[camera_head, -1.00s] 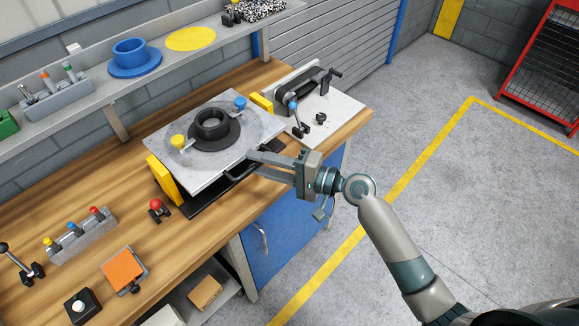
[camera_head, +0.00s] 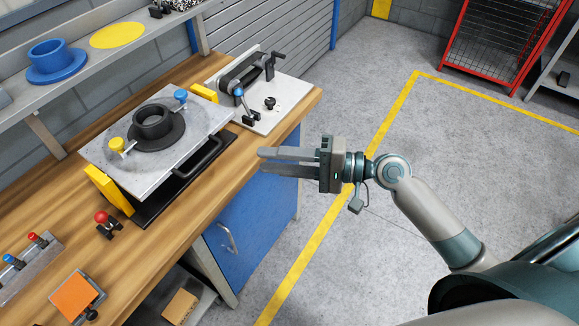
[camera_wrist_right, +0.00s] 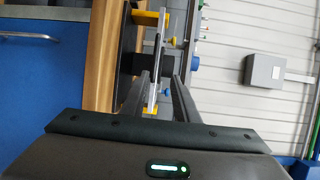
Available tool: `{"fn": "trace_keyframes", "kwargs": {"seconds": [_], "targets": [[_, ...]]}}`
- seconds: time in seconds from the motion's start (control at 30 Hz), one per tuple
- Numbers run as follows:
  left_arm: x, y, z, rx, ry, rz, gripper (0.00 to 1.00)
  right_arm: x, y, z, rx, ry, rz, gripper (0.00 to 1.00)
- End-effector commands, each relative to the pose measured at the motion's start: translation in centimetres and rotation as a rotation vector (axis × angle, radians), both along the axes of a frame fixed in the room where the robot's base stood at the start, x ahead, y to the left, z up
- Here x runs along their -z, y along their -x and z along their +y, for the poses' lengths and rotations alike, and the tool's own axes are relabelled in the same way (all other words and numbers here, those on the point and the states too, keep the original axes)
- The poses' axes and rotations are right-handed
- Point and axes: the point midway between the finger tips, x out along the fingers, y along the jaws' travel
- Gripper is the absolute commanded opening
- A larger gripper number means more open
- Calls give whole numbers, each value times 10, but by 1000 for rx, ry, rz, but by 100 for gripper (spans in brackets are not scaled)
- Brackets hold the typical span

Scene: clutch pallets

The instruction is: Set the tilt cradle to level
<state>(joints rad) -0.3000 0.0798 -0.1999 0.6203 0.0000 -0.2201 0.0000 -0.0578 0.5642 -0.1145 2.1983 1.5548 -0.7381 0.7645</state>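The tilt cradle has a grey plate (camera_head: 100,150) with a black ring (camera_head: 153,122) on it, between yellow side supports (camera_head: 108,190) over a black base. A blue knob (camera_head: 180,96) and a yellow knob (camera_head: 117,145) sit on the plate. My left gripper is not in view.
A vise-like black fixture (camera_head: 245,75) stands on a pale plate behind the cradle. A red-knobbed lever (camera_head: 101,218) and an orange block (camera_head: 77,296) are on the wooden bench nearer me. A shelf with a blue flanged part (camera_head: 52,62) runs above.

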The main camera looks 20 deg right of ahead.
Motion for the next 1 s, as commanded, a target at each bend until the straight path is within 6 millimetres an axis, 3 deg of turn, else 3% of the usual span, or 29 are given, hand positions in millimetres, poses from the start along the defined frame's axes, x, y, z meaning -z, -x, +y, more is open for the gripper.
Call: {"fn": "trace_keyframes", "kwargs": {"seconds": [0.3,1.0], "targets": [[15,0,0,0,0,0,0,-1,16,-26,0,1,1,27],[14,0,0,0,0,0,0,4,12,-30,15,8,1,27]]}}
